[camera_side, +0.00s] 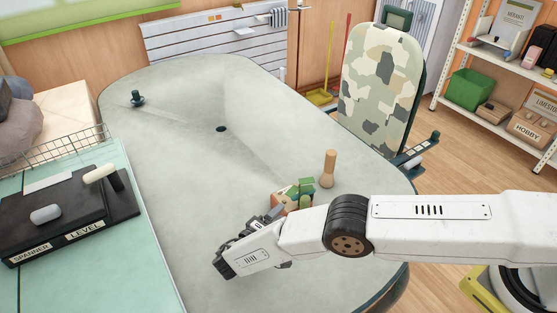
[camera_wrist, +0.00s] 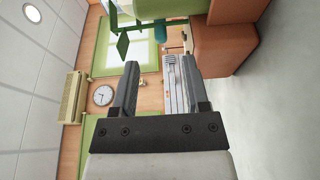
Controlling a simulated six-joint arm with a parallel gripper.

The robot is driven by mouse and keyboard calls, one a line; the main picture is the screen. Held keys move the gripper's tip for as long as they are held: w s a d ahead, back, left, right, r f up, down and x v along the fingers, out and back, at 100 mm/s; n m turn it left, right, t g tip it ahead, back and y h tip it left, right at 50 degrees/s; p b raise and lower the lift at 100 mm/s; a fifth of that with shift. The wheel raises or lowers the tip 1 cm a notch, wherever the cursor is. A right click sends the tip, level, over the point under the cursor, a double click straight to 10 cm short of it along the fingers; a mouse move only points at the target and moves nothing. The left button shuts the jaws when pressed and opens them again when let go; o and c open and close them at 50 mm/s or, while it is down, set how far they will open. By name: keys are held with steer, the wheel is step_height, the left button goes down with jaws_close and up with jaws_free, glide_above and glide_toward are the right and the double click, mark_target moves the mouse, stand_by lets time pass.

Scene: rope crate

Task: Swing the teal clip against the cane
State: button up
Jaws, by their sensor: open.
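I cannot pick out the teal clip or the cane for certain in either view. A brown block-like thing with green pieces (camera_side: 290,199) stands on the table just beyond my gripper (camera_side: 270,214). In the wrist view, a reddish-brown block (camera_wrist: 224,42) and green bars (camera_wrist: 160,8) appear beyond the fingertips, mostly to the right. A small teal cylinder (camera_wrist: 160,33) shows there too, but I cannot tell what it is. My gripper (camera_wrist: 160,78) has its two dark fingers apart, with nothing between them. In the side view the fingers are small and partly hidden.
A wooden peg (camera_side: 328,168) stands upright behind the block. The grey table (camera_side: 185,165) has a dark hole (camera_side: 221,129) and a dark green knob (camera_side: 138,98) at its far left. A black tray (camera_side: 70,215) is at left; a camouflage-patterned chair (camera_side: 382,85) stands behind.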

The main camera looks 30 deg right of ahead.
steer(key=shift+s+a, duration=0.1)
steer(key=shift+a, duration=0.2)
steer(key=shift+r, duration=0.15)
